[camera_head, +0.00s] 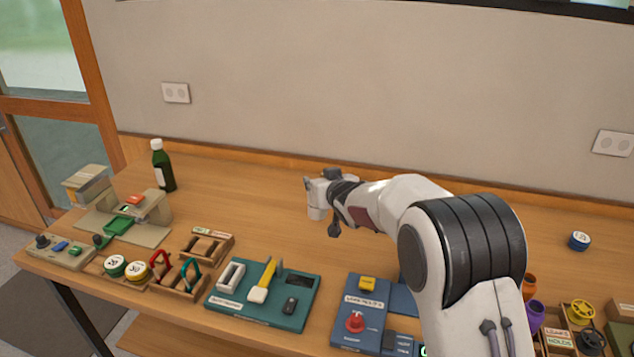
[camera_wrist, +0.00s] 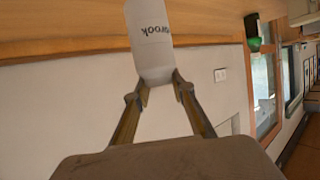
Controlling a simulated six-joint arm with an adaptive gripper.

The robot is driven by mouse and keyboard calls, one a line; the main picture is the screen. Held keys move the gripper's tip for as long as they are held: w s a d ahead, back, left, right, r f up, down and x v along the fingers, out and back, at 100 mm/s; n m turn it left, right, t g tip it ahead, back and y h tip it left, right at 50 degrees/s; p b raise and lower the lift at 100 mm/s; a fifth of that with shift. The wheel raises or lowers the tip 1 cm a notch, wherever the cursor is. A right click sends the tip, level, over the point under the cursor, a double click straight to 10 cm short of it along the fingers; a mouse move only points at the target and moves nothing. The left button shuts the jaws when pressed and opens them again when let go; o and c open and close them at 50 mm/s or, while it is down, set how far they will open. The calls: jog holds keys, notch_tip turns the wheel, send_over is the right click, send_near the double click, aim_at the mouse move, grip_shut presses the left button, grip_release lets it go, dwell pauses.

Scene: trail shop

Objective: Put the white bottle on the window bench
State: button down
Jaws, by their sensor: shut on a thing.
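The white bottle (camera_head: 316,203) is in my gripper (camera_head: 328,192), over the back middle of the wooden table. In the wrist view the white bottle (camera_wrist: 152,45) shows dark lettering, upside down in that picture, and its far end is cut off by the top edge. The two fingers of my gripper (camera_wrist: 160,82) are closed on its near end. I cannot tell whether its base touches the table. No surface in view can be made out for sure as the window bench.
A dark green bottle (camera_head: 164,168) with a white cap stands at the table's back left. Trays, tools and small goods line the front edge, including a teal tray (camera_head: 225,302). A blue tin (camera_head: 579,241) stands at right. The table's back middle is clear.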

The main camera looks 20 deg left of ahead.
jog(key=d+r+m+t+h, duration=0.25)
jog(key=d+m+h, duration=0.25)
jog(key=d, duration=2.3)
jog(key=s+d+m+h, duration=0.15)
jog(key=s+d, duration=0.25)
jog(key=d, duration=0.4)
jog(key=s+d+m+h, duration=0.1)
jog(key=s+d+h, duration=0.1)
jog(key=s+d, duration=0.35)
jog(key=s+a+f+y, duration=0.1)
jog(key=s+a+f, duration=0.1)
jog(key=s+f, duration=0.2)
jog(key=shift+s+f+n, duration=0.15)
jog(key=shift+n, duration=0.2)
